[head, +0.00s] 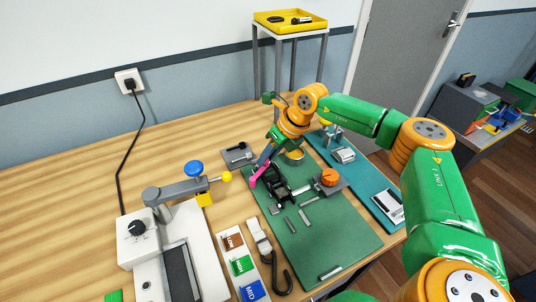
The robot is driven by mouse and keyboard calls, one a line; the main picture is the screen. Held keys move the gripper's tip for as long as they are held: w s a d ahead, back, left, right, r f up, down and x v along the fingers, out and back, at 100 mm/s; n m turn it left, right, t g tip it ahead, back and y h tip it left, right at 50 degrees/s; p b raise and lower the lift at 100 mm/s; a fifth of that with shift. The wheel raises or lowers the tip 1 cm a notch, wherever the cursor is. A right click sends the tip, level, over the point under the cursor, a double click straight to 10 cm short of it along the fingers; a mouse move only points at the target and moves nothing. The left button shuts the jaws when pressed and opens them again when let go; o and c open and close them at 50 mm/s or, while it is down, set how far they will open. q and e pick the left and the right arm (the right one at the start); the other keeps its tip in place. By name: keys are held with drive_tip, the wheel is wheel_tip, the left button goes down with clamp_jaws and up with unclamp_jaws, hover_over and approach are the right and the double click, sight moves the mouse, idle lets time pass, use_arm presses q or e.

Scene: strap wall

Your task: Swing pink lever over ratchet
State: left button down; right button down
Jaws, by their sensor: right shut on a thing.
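The pink lever (254,181) shows as a short pink piece at the left side of the black ratchet (279,189), on the green mat (318,233). My right arm reaches in from the right, and my right gripper (261,167) points down at the lever. It is shut on the lever, though the jaws are small and partly hidden by the wrist. The lever's exact angle is too small to tell. My left gripper is not in view.
A grey block with an orange knob (329,177) stands right of the ratchet. Small metal bars lie on the mat. A hook strap (270,252) and colored cards (241,264) lie left of it. A white machine (150,240) stands at the left. A teal mat (365,183) lies at right.

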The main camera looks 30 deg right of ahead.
drive_tip(key=shift+s+d+m+h, duration=0.1)
drive_tip(key=shift+s+m+h, duration=0.25)
drive_tip(key=shift+m, duration=0.35)
drive_tip(key=shift+s+m+t, duration=0.4)
drive_tip(key=shift+m, duration=0.3)
drive_tip(key=shift+s+f+m+h+b, duration=0.1)
drive_tip(key=shift+s+m+h+b, duration=0.5)
drive_tip(key=shift+m+b, duration=0.4)
drive_tip(key=shift+s+m+h, duration=0.1)
drive_tip(key=shift+m+h, duration=0.15)
drive_tip(key=shift+m, duration=0.25)
drive_tip(key=c, duration=0.6)
unclamp_jaws()
drive_tip(key=shift+c, duration=0.2)
drive_tip(key=shift+s, duration=0.1)
